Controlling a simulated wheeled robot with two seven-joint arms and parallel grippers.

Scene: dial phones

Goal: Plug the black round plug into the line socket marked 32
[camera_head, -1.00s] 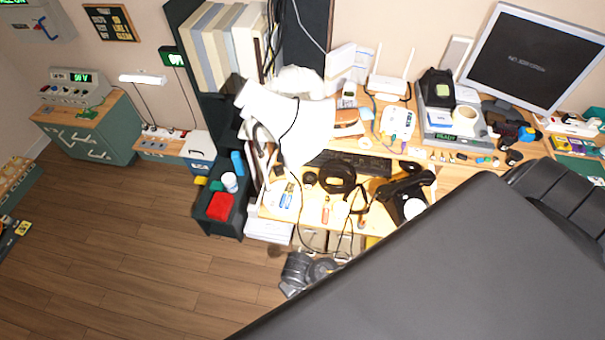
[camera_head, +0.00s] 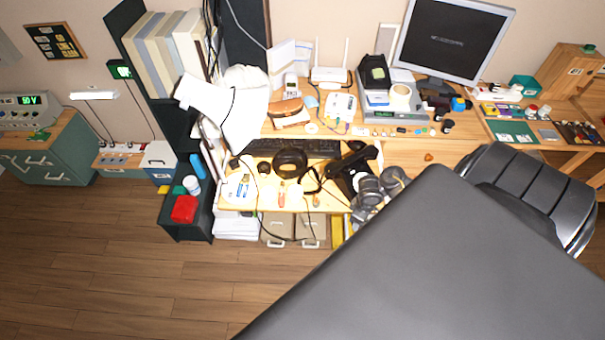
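I cannot pick out the black round plug or a socket marked 32; the parts on the desk are too small to read. Several small parts (camera_head: 390,131) lie in a row along the desk's front right. A white box (camera_head: 341,106) with a cable and coloured ends stands at the desk's middle. A black dial phone (camera_head: 352,165) sits on the lower desk level, beside a black round coil (camera_head: 290,162). A grey jointed part, probably of my own arm, shows in front of the phone. No gripper fingers are visible.
A large dark panel covers the lower right and hides the floor there. A black ribbed chair (camera_head: 535,195) stands at right. A monitor (camera_head: 456,40), white router (camera_head: 330,75), keyboard (camera_head: 292,147) and lamp (camera_head: 240,115) crowd the desk. The wooden floor (camera_head: 120,260) is open at left.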

